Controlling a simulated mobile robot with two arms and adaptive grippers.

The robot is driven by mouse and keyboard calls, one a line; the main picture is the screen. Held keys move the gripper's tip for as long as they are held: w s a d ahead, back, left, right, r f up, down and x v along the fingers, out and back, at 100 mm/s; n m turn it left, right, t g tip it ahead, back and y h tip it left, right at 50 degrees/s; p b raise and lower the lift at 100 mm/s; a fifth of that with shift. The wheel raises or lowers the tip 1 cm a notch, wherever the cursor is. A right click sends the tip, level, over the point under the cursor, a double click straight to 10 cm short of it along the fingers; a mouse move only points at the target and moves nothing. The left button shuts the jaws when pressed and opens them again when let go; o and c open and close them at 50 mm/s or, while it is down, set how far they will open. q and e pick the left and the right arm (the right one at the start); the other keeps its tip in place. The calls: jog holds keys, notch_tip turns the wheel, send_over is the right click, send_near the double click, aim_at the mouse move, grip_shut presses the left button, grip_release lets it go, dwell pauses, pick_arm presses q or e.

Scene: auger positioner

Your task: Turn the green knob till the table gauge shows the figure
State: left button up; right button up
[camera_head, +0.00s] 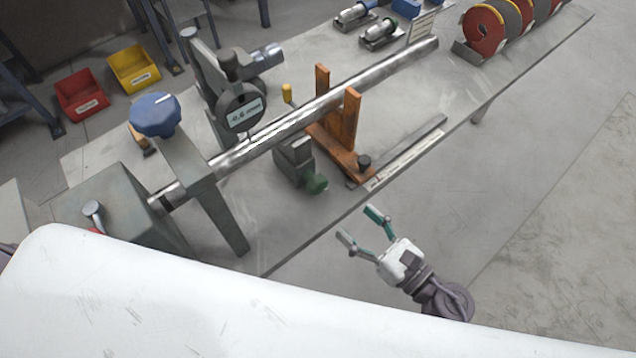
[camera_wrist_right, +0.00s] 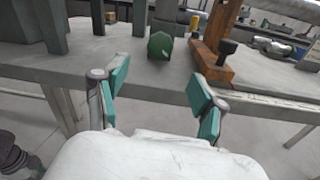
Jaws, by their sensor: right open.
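The green knob (camera_head: 317,184) sits on the front of a small grey block under the long metal shaft (camera_head: 300,117), near the front edge of the bench. It also shows in the right wrist view (camera_wrist_right: 160,45), beyond my fingertips and between them. The gauge (camera_head: 241,108) is a dark round dial behind the shaft, with a display that seems to read -0.6 mm; the small digits are hard to be sure of. My right gripper (camera_head: 362,226) is open and empty, in front of the bench edge and apart from the knob. My left gripper is not in view.
A blue knob (camera_head: 155,114) tops a clamp on the left. An orange support (camera_head: 350,123) with a dark screw stands right of the green knob. A ruler-like strip (camera_head: 405,160) lies along the bench (camera_head: 440,90). Red discs (camera_head: 485,30) stand far right. Floor in front is clear.

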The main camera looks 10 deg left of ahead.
aim_at(322, 190)
jog(key=x, duration=0.4)
jog(key=shift+w+r+p, duration=0.1)
jog(key=shift+r+p, duration=0.1)
jog(key=shift+p, duration=0.15)
jog(key=x, duration=0.6)
jog(key=shift+a+f+p, duration=0.15)
jog(key=shift+f+p, duration=0.05)
jog(key=shift+p, duration=0.2)
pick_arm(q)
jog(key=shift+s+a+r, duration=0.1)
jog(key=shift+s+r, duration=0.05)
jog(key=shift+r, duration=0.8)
pick_arm(e)
jog(key=shift+x, duration=0.75)
jog(key=shift+c, duration=0.2)
jog(key=c, duration=1.1)
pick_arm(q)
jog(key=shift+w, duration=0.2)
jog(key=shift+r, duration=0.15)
pick_arm(e)
jog(key=shift+m, duration=0.3)
jog(key=shift+m+p, duration=0.6)
jog(key=shift+m, duration=0.6)
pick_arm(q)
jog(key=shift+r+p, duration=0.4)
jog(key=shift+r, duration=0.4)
pick_arm(e)
jog(key=shift+m, duration=2)
